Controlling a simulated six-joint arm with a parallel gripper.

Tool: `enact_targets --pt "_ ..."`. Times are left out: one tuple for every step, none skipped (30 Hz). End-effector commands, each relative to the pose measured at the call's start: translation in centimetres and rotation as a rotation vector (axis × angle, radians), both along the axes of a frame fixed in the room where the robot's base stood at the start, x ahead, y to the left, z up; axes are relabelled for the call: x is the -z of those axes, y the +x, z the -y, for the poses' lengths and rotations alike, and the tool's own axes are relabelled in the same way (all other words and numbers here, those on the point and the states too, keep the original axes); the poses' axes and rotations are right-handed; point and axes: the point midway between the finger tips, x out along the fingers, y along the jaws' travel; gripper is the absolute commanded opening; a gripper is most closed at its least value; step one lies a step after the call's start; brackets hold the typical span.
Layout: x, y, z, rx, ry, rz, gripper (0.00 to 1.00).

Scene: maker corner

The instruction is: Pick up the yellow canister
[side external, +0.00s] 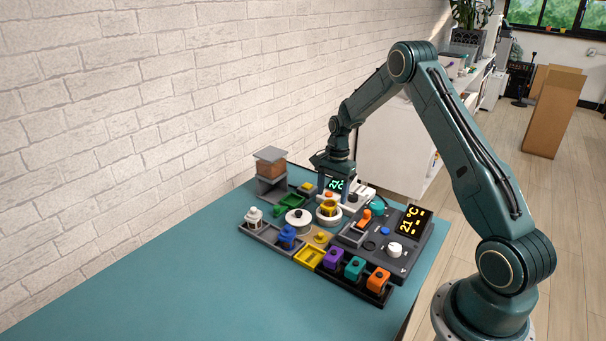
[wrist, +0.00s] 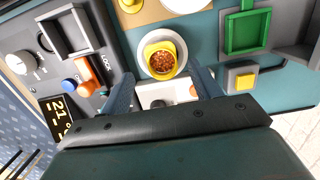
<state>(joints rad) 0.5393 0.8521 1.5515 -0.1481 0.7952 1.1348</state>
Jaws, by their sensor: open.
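The yellow canister (side external: 329,209) stands upright on a round white pad in the side view. In the wrist view the yellow canister (wrist: 150,47) is seen from above as a round yellow cup with reddish-brown grains inside. My gripper (side external: 335,193) points down over the canister area. Its two fingers are spread apart in the wrist view (wrist: 162,82), with nothing between their tips. The canister lies just beyond the fingertips there, roughly centred between them. The side view does not show clearly whether a finger touches it.
A control panel with a 21 °C display (side external: 412,220) and white knob (side external: 394,248) stands to the right. Blue (side external: 287,237), purple (side external: 333,258), teal (side external: 354,268) and orange (side external: 378,280) canisters stand in front. A green tray (wrist: 228,33) is nearby. The teal table's front left is clear.

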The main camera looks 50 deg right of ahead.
Motion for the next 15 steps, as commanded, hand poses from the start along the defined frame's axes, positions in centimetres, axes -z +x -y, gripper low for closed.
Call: enact_targets --pt "0.4 0.0 -0.1 0.000 0.001 -0.001 0.63" --pt "0.7 0.1 -0.1 0.000 0.000 -0.001 0.63" --pt "1.1 0.1 -0.2 0.000 0.000 -0.001 0.63" --pt "1.4 0.1 -0.3 0.000 0.001 -0.002 0.63" --pt "1.8 0.2 -0.3 0.000 0.001 -0.002 0.63" --pt "2.3 0.2 -0.4 -0.001 0.001 -0.002 0.63" --pt "2.6 0.3 -0.4 -0.001 0.000 -0.001 0.63" --pt "3.0 0.3 -0.5 0.000 0.000 -0.001 0.63" --pt "3.4 0.3 -0.6 0.000 0.001 -0.002 0.63" --pt "3.7 0.3 -0.6 0.000 0.001 -0.002 0.63" --pt "4.0 0.3 -0.6 -0.001 0.000 -0.001 0.63" --pt "4.2 0.3 -0.6 -0.001 0.000 0.000 0.63" --pt "4.4 0.3 -0.7 -0.001 0.000 0.000 0.63" --pt "4.6 0.3 -0.7 -0.001 0.000 -0.001 0.63" --pt "4.7 0.3 -0.7 -0.001 0.000 -0.001 0.63"
